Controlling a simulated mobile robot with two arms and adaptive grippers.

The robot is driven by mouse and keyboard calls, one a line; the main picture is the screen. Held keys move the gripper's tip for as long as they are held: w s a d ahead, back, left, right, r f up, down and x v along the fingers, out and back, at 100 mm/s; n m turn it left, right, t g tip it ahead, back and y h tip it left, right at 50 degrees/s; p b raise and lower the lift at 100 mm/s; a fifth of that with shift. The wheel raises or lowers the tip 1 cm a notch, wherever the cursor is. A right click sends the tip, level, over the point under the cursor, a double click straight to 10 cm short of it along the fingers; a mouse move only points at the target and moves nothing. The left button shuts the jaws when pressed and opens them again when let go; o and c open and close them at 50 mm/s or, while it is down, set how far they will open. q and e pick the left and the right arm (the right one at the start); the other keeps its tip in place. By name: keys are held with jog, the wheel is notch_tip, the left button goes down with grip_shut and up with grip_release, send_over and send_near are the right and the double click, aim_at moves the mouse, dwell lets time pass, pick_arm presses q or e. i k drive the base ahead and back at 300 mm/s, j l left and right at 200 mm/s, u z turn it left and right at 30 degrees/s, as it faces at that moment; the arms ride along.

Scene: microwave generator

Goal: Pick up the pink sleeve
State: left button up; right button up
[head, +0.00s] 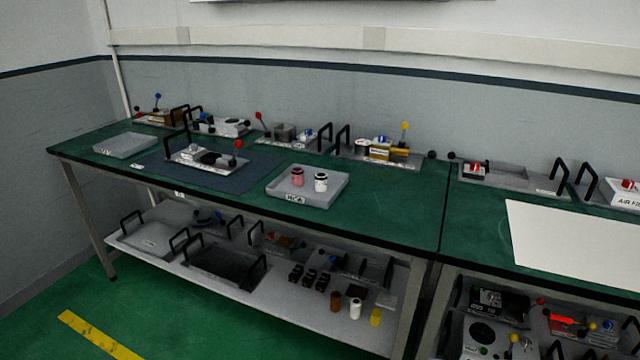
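The pink sleeve (297,178) is a small pink cylinder with a dark top. It stands upright in a shallow grey tray (275,190) on the green table, near the middle of the head view. A white cylinder (321,182) of similar size, also with a dark top, stands just to its right in the same tray, a small gap apart. Neither of my grippers shows in the head view. Nothing covers the pink sleeve.
A dark mat (236,180) left of the tray bears a fixture with handles (205,158). An empty grey tray (125,145) sits at the far left. Several handled fixtures line the back. A lower shelf (280,312) holds more parts. Green tabletop right of the tray (395,195) is clear.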

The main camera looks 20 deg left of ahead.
aim_at(297, 172)
jog(key=z, duration=0.25)
jog(key=j+z, duration=0.8)
jog(key=j, duration=0.25)
jog(key=k+j+z, duration=0.15)
jog(key=j+z, duration=0.25)
jog(key=j, duration=0.1)
